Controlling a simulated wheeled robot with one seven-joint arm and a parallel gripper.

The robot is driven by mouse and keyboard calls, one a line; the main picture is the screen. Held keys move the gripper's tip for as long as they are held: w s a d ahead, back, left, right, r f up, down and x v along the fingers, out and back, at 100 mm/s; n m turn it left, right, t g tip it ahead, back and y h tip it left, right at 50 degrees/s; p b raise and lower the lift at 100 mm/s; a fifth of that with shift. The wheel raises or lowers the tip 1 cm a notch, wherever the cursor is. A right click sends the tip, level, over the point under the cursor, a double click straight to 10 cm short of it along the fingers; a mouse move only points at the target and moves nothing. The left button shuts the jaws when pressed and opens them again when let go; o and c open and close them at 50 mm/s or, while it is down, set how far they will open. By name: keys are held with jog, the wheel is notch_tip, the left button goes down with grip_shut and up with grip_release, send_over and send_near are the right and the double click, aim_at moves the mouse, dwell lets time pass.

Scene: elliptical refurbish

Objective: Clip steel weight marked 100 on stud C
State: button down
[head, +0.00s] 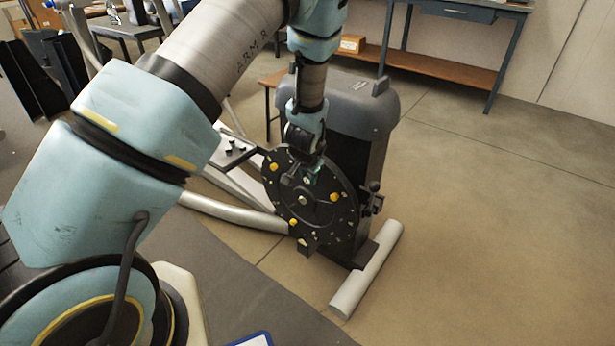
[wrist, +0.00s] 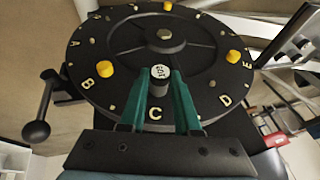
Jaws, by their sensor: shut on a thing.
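The steel weight (wrist: 160,73) is a small pale cylinder with a dark marking on its end, which looks like 100. My gripper (wrist: 160,88) has green fingers closed on both sides of it. It also shows in the head view at the upper part of the disc (head: 308,172), where the weight is too small to make out. The black disc (wrist: 120,45) carries raised letters. The letter C (wrist: 154,114) lies between my fingers, in line with the weight. Stud C itself is hidden, so I cannot tell whether the weight touches it.
A black ball-ended lever (wrist: 37,130) sticks out at left in the wrist view. The grey elliptical housing (head: 350,100) stands behind the disc. Open floor (head: 500,220) lies to the right.

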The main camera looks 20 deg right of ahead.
jog(key=shift+w+d, duration=0.2)
jog(key=shift+d, duration=0.2)
dwell(0.4)
jog(key=c, duration=0.5)
grip_release()
jog(key=shift+c, duration=0.2)
jog(key=v, duration=1.1)
